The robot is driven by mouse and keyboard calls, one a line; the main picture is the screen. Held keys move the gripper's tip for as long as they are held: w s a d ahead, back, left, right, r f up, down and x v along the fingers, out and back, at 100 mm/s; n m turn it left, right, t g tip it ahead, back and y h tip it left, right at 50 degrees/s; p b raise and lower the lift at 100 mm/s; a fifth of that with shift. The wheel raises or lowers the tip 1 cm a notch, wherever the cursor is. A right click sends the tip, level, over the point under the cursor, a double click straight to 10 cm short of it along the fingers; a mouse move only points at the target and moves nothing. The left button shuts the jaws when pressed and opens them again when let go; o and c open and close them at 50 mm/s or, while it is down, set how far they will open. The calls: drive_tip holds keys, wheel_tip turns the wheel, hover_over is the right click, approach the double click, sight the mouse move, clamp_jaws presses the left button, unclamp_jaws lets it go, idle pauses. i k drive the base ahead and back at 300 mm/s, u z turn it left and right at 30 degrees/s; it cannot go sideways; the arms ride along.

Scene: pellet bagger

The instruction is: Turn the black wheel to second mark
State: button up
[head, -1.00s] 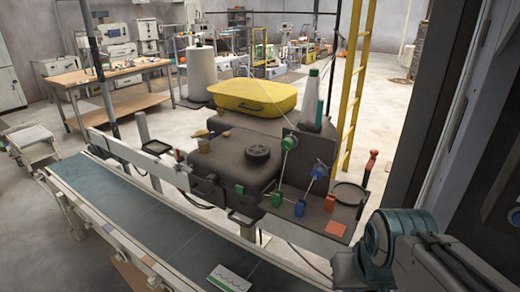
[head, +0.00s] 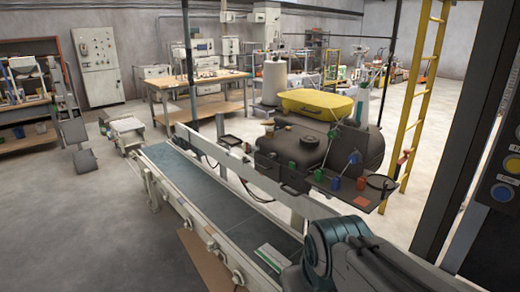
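My arm shows at the lower right, in front of the machine and well short of the disc. My gripper does not show, so I cannot see what it holds.
A conveyor belt (head: 195,185) with a pale guard rail runs along the machine's near left side. A yellow ladder (head: 414,90) stands behind. Open floor lies at the left.

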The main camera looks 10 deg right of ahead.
sight(308, 141)
drive_tip(key=u, duration=0.5)
drive_tip(key=k, duration=0.7)
drive_tip(key=u, duration=0.6)
drive_tip(key=i, duration=1.25)
drive_tip(key=z, duration=0.9)
drive_tip(key=i, duration=0.85)
drive_tip(key=z, duration=1.35)
drive_tip(key=i, duration=0.2)
drive_tip(key=z, duration=0.05)
